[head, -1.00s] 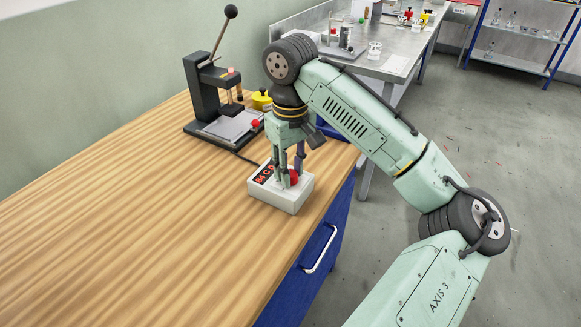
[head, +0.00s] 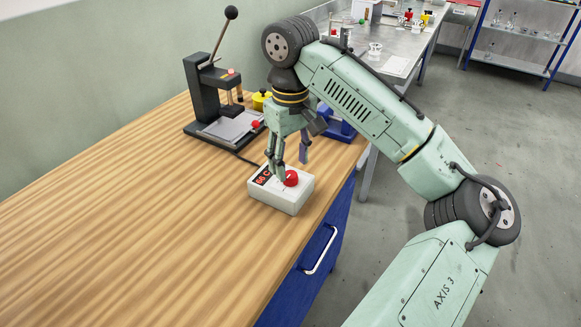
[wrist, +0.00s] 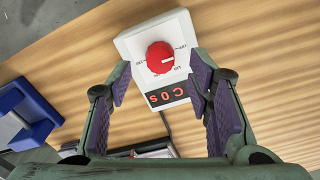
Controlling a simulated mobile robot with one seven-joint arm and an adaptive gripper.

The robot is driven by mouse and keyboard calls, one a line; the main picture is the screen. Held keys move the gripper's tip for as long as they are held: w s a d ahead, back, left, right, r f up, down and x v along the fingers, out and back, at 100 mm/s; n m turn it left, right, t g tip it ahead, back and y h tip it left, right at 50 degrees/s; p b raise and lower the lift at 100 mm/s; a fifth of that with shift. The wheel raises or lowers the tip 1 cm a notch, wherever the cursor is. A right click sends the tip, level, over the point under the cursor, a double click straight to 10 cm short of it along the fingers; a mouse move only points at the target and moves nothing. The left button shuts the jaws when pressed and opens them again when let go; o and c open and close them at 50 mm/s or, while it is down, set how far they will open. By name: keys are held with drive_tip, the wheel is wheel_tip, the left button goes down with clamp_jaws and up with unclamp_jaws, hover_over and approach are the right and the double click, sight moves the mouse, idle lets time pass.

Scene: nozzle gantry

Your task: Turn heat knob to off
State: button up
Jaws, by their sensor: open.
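The heat knob (head: 291,178) is round and red and sits on top of a white control box (head: 291,198) near the table's right edge. The box's display (wrist: 166,95) shows red lit characters. My gripper (head: 289,169) is open and empty, just above the knob, pointing down. In the wrist view its fingers (wrist: 160,88) stand apart on either side of the box's display end, clear of the knob.
A black lever press (head: 212,100) stands behind the box, with a yellow object (head: 261,100) beside it. A blue object (head: 337,128) is at the table's back right corner. The wooden table (head: 110,220) is clear on the left. A metal bench (head: 398,62) stands beyond.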

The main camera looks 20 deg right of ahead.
sight(290, 174)
wheel_tip(290, 174, up, 9)
idle(0.3)
